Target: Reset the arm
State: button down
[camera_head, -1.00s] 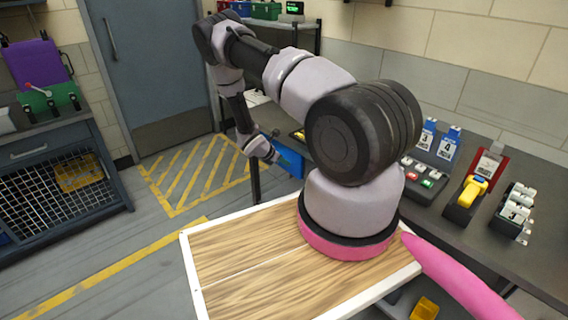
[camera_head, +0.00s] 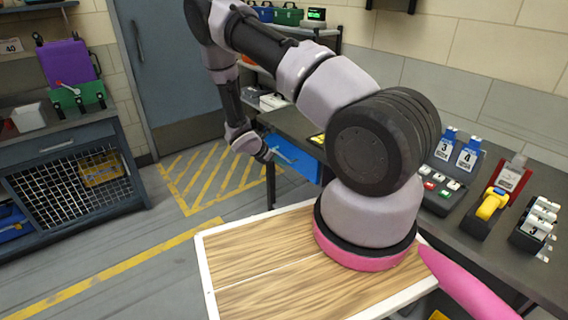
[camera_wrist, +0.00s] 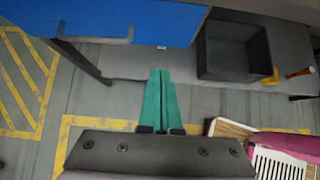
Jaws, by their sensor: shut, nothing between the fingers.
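My gripper is seen in the wrist view, where its two teal fingers (camera_wrist: 160,100) lie side by side, shut with nothing between them. They hang over the floor in front of the dark table, below the blue panel with a handle (camera_wrist: 130,22). In the head view my arm rises from its base on the wooden deck, bends over at the upper left and hangs down beside the blue panel (camera_head: 294,156). The gripper's fingertips are too small to make out there.
An open dark bin (camera_wrist: 232,50) is near the fingers. A workbench (camera_head: 70,140) stands at left. The striped floor (camera_head: 195,175) is clear.

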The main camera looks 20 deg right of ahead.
jog(key=s+a+r+m+y, duration=0.1)
jog(key=s+r+m+y, duration=0.15)
jog(key=r+m, duration=0.95)
jog(key=s+a+r+m+y, duration=0.15)
jog(key=s+r, duration=0.25)
jog(key=r, duration=1.8)
jog(key=s+a+r+m+t+y, duration=0.2)
jog(key=s+r+m, duration=0.4)
jog(key=s+r, duration=0.3)
jog(key=s+a+r+m+t+y, duration=0.2)
jog(key=s+a+r+m+y, duration=0.2)
jog(key=s+r, duration=0.6)
jog(key=s+a+m, duration=0.1)
jog(key=s, duration=0.2)
jog(key=shift+m+t+y, duration=0.3)
jog(key=shift+m+t, duration=0.05)
jog(key=shift+t, duration=0.05)
